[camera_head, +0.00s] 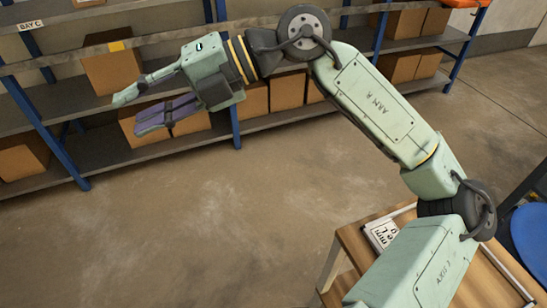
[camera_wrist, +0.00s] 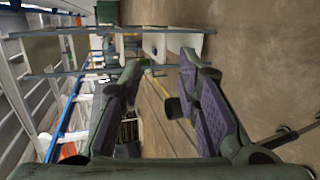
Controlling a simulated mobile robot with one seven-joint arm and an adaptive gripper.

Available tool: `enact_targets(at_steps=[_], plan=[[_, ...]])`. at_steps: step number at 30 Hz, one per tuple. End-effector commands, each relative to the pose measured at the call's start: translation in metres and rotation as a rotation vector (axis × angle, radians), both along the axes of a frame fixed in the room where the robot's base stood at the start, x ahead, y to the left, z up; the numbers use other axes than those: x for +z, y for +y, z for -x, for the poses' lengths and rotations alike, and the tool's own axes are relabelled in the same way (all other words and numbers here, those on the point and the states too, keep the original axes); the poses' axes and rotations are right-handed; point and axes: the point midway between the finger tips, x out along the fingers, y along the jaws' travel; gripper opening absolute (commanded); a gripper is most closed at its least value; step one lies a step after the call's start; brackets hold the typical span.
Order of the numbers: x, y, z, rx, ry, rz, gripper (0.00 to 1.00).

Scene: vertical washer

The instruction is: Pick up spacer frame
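My gripper (camera_head: 132,112) is held out at the upper left in the head view, in front of the shelving and well away from the wooden table. In the wrist view, the two purple-padded fingers of my gripper (camera_wrist: 160,72) are spread apart, with nothing between them. I cannot make out a spacer frame for certain in either view. A wooden table (camera_head: 352,243) stands at the lower right of the head view, largely hidden by my arm. A white item with dark lettering (camera_head: 381,234) lies on it.
Blue-posted shelving (camera_head: 236,118) with several cardboard boxes (camera_head: 113,70) runs along the back. A blue round thing (camera_head: 530,236) is at the right edge. An orange item (camera_head: 466,3) sits on the upper right shelf. The concrete floor (camera_head: 200,220) between shelving and table is clear.

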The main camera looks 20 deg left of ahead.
Motion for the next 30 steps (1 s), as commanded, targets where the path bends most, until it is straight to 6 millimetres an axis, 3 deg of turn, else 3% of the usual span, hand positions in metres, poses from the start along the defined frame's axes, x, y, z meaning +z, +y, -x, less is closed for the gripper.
enact_targets(at_steps=[1,3,5,6,9,12,15,18,20,30], plan=[[-0.033,-0.028,-0.041,-0.136,-0.02,0.153,0.3],[-0.074,-0.08,-0.091,-0.326,-0.013,0.376,0.3],[-0.104,-0.137,-0.127,-0.5,0.014,0.564,0.3],[-0.121,-0.178,-0.144,-0.613,0.038,0.683,0.3],[-0.148,-0.279,-0.166,-0.867,0.121,0.934,0.3],[-0.16,-0.36,-0.165,-1.063,0.205,1.123,0.3],[-0.163,-0.414,-0.156,-1.196,0.27,1.245,0.3],[-0.166,-0.441,-0.149,-1.264,0.308,1.309,0.3],[-0.171,-0.448,-0.147,-1.279,0.318,1.325,0.3],[-0.217,-0.449,-0.147,-1.281,0.321,1.326,0.3]])
